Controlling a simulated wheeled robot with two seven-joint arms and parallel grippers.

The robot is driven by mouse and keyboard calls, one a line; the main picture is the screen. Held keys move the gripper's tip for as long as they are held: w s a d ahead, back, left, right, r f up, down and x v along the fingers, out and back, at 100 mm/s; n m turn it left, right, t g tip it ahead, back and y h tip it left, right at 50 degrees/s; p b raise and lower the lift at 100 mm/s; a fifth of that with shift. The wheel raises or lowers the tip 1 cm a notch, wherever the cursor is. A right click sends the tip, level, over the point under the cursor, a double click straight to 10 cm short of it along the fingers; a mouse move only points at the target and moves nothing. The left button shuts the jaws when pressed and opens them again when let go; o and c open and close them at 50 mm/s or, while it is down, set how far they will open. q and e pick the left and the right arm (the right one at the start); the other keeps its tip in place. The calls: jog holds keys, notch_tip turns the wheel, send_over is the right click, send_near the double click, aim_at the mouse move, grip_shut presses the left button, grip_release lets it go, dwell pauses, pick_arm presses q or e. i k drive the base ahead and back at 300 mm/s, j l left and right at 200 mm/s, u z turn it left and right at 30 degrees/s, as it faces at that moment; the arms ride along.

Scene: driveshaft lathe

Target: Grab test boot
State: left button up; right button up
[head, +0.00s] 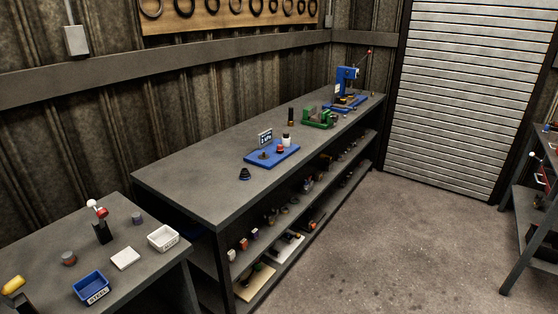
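A small black ribbed, cone-shaped piece (245,174) stands on the long grey workbench (190,180), near its front edge. It looks like a rubber boot, but it is too small to be sure that it is the test boot. To its right is a blue base plate (261,160) with a small sign (265,138), a dark round fitting, a red piece (280,148) and a white bottle (286,140). Neither of my grippers shows in the head view.
A green vise-like fixture (318,117) and a blue press (346,84) stand farther along the bench. Shelves below hold several small parts. A nearer table (140,285) carries a blue bin (91,286) and a white bin (162,238). Open floor (400,230) lies right.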

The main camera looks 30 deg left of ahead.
aim_at(245, 174)
jog(key=i+u, duration=0.15)
jog(key=i, duration=0.7)
jog(key=i+l+u, duration=0.2)
jog(key=i, duration=0.65)
jog(key=i+u, duration=0.4)
jog(key=i+l+u, duration=0.15)
jog(key=i+u, duration=0.25)
jog(key=i+l+u, duration=0.2)
jog(key=u, duration=0.2)
jog(key=i+l+u, duration=0.4)
jog(key=k+j, duration=0.1)
